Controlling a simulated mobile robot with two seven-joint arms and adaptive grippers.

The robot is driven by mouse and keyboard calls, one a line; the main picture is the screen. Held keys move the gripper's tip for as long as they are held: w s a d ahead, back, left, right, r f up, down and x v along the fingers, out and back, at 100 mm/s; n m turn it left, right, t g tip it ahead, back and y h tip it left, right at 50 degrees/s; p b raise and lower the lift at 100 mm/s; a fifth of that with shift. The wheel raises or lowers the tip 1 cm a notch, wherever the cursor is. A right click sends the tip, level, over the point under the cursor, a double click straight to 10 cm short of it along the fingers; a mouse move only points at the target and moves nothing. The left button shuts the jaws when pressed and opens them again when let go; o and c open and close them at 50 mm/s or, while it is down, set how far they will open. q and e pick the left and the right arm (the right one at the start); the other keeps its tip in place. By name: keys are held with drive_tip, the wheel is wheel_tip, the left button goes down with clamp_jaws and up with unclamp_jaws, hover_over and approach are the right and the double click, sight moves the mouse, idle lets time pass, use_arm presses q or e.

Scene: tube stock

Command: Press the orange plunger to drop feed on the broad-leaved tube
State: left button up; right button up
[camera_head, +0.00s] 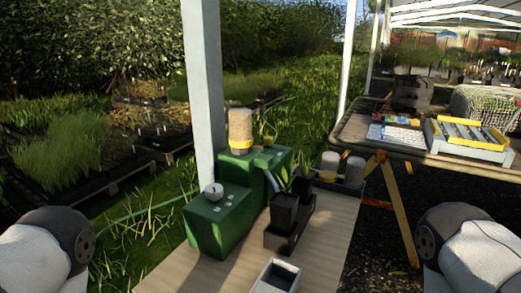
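A clear feed container (240,124) full of tan grain stands on the upper step of a green stepped unit (225,225). An orange-yellow band (240,145) rings its base; I cannot tell whether this is the plunger. Dark square tubes stand in a black tray (281,246) right of the unit. One tube (284,208) holds a plant with broad, upright green leaves (283,182). Another dark tube (303,187) stands behind it; its contents are unclear. Only my upper arm parts show at the lower left and lower right; both grippers are out of view.
A round pale object (213,191) sits on the unit's lower step. A pale empty box (277,277) is at the bench's front. A white post (203,90) rises behind. A side table (370,142) stands right.

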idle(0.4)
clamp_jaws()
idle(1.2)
